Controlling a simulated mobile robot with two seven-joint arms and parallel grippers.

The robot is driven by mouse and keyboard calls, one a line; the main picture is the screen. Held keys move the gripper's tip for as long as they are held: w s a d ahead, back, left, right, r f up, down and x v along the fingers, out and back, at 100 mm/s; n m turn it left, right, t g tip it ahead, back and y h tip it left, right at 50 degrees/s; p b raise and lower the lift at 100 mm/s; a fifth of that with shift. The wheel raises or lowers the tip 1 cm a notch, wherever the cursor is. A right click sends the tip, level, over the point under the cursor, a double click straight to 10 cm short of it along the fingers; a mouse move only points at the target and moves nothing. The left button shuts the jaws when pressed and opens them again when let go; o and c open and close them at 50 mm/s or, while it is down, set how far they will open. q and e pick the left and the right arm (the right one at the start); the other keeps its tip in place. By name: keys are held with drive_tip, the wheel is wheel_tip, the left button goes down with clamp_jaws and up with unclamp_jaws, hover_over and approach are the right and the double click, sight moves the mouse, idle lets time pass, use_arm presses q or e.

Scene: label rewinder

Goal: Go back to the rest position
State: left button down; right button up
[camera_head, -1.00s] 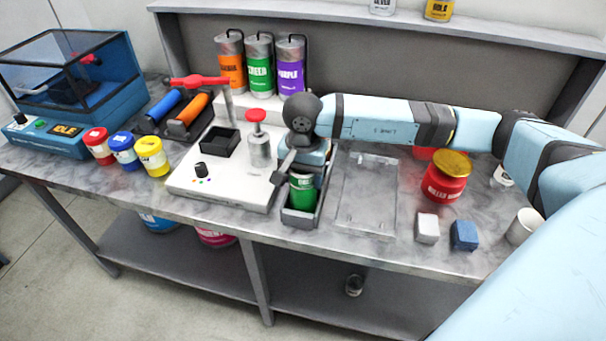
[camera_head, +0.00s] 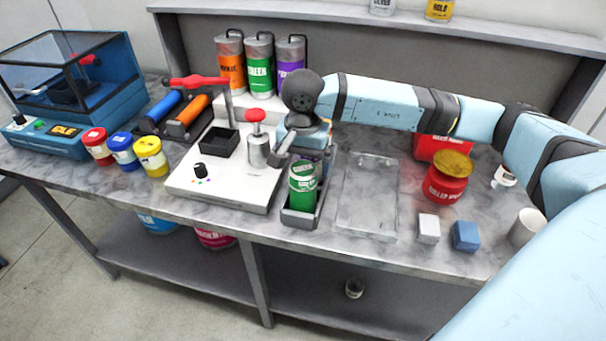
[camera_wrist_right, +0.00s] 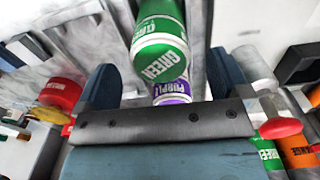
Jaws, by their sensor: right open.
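My right gripper (camera_head: 305,155) is over the dark narrow tray (camera_head: 300,219), just behind the top of a small green can (camera_head: 303,190). The green can stands in the front part of that tray. In the right wrist view, the two fingers of my right gripper (camera_wrist_right: 165,85) are spread, with the green can (camera_wrist_right: 160,55) showing beyond the gap. A purple-labelled can (camera_wrist_right: 172,92) shows next to it, partly hidden by the green can and the gripper. The gripper holds nothing. My left gripper is not in view.
A white press machine (camera_head: 222,185) with a red-topped plunger (camera_head: 257,140) stands close left of the gripper. A clear tray (camera_head: 368,200) lies to the right. A red jar (camera_head: 446,178), a white block (camera_head: 428,228) and a blue block (camera_head: 465,235) stand further right.

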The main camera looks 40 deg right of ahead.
wheel_tip(320, 180, up, 9)
drive_tip(key=s+a+m+y+p, duration=0.3)
drive_tip(key=a+m+y, duration=0.6)
drive_tip(key=a+y, duration=0.25)
drive_tip(key=s+a+m+y+p, duration=0.2)
drive_tip(key=s+a+m+y, duration=0.2)
drive_tip(key=a+m+y, duration=0.55)
drive_tip(key=w+d+f+m+t+h+p, duration=0.15)
drive_tip(key=f+m+t+h, duration=0.35)
drive_tip(key=m+t, duration=0.6)
drive_tip(key=w+d+f+m+t+h+p, duration=0.15)
drive_tip(key=f+m+t+h, duration=0.35)
drive_tip(key=m, duration=0.9)
drive_tip(key=s+d+f+m+g+h+p, duration=0.1)
drive_tip(key=s+d+f+m+g+h, duration=0.1)
drive_tip(key=s+f+m, duration=0.5)
drive_tip(key=s+d+f+m+g+h, duration=0.3)
drive_tip(key=s+f+m, duration=0.4)
drive_tip(key=f, duration=0.3)
drive_tip(key=d+m+h, duration=0.1)
drive_tip(key=h, duration=0.1)
drive_tip(key=shift+s+d+f+h+p, duration=0.2)
drive_tip(key=shift+f+h+p, duration=0.1)
drive_tip(key=shift+h+p, duration=0.1)
